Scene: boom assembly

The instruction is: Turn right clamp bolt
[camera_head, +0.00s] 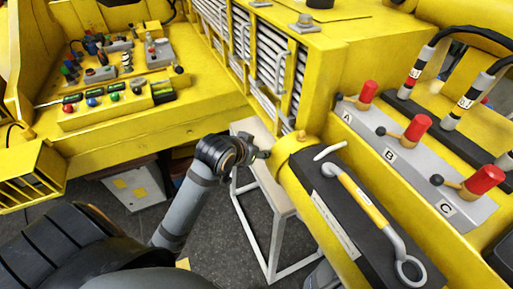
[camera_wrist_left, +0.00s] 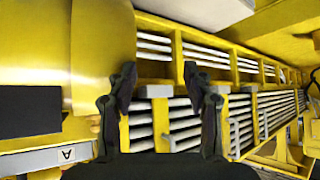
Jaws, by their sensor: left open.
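My left gripper (camera_head: 259,153) is in the middle of the head view, in front of the slatted side of the yellow machine. In the left wrist view its two dark fingers (camera_wrist_left: 164,88) stand apart, open, with nothing between them but the grille behind. I cannot tell which part is the right clamp bolt. A grey plate with a bolt-like head (camera_head: 305,22) sits on the yellow housing top, and a similar plate (camera_head: 260,3) is further left. A small knob (camera_head: 301,135) stands on the yellow cylinder's end, right of the gripper. My right gripper is not in view.
A white-legged stand (camera_head: 276,195) is below the gripper. A panel with red-capped levers (camera_head: 416,127) marked A, B and C is at the right. A hooked yellow-grey rod (camera_head: 362,203) lies on a black plate. Controls (camera_head: 114,86) cover the left yellow shelf.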

